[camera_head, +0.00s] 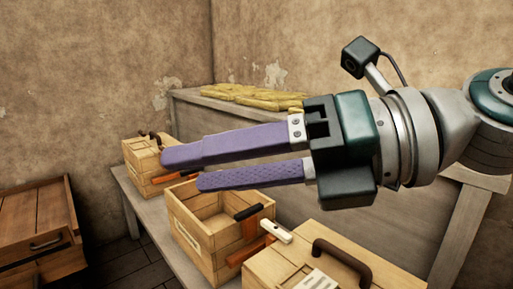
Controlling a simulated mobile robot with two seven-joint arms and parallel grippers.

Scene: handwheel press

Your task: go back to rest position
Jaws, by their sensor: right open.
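My right gripper (186,168) reaches in from the right, high over a bench with wooden boxes. Its two long purple fingers point left and stand apart, with nothing between them. The fingers cover part of the back box and the rim of the middle box from this view. My left gripper is not in view. No handwheel or press is recognisable in the picture.
An open wooden box (199,247) stands mid-bench, with another box (137,158) behind and a closed, handled box (281,275) in front. The grey bench (150,226) runs beside them. A wooden crate (37,218) stands at left. Yellowish bundles (245,95) lie on a back ledge.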

